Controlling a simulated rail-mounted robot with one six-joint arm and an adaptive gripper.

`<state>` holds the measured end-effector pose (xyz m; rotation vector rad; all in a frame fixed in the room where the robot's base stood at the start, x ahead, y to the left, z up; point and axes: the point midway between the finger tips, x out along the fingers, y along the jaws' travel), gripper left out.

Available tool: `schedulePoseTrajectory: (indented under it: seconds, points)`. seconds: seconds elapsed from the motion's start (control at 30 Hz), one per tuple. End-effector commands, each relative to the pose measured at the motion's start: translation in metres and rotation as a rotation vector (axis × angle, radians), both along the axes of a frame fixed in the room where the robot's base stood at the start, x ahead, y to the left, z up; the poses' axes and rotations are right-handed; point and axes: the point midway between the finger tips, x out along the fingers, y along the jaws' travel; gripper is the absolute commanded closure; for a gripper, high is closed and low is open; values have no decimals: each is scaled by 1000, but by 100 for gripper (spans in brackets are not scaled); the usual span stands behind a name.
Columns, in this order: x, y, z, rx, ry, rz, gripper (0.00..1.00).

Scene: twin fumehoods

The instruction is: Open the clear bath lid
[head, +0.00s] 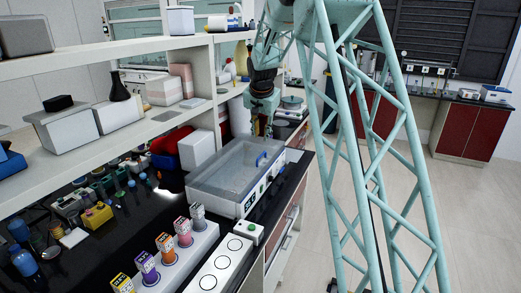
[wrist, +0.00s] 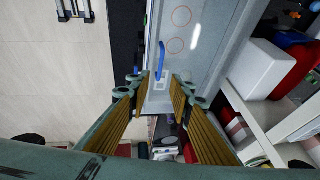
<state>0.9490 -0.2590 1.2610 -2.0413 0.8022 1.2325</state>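The bath (head: 213,199) is a pale box on the dark bench, with a clear lid (head: 232,165) that looks shut. A blue handle (head: 262,159) stands on the lid near its right end. The wrist view shows the same handle (wrist: 161,58) and, through the lid (wrist: 205,40), red-ringed circles inside. My gripper (head: 262,130) hangs above the bath's far right end, pointing down. In the wrist view my gripper (wrist: 160,82) is open and empty, its two fingers apart. The handle lies just beyond the fingertips, near the left finger, with no contact that I can make out.
A shelf (head: 150,129) with boxes runs behind the bath. A white box (head: 197,148) and a red item (head: 166,161) stand close behind it. The floor (head: 470,215) to the right is clear.

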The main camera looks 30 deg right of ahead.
Motion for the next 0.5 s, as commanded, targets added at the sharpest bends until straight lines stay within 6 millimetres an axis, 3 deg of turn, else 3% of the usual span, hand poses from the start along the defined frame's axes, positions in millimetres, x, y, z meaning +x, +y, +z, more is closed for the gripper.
schedulePoseTrajectory:
  seconds: [0.5]
  points:
    - [5, -4, -5, 3, -2, -10, 80]
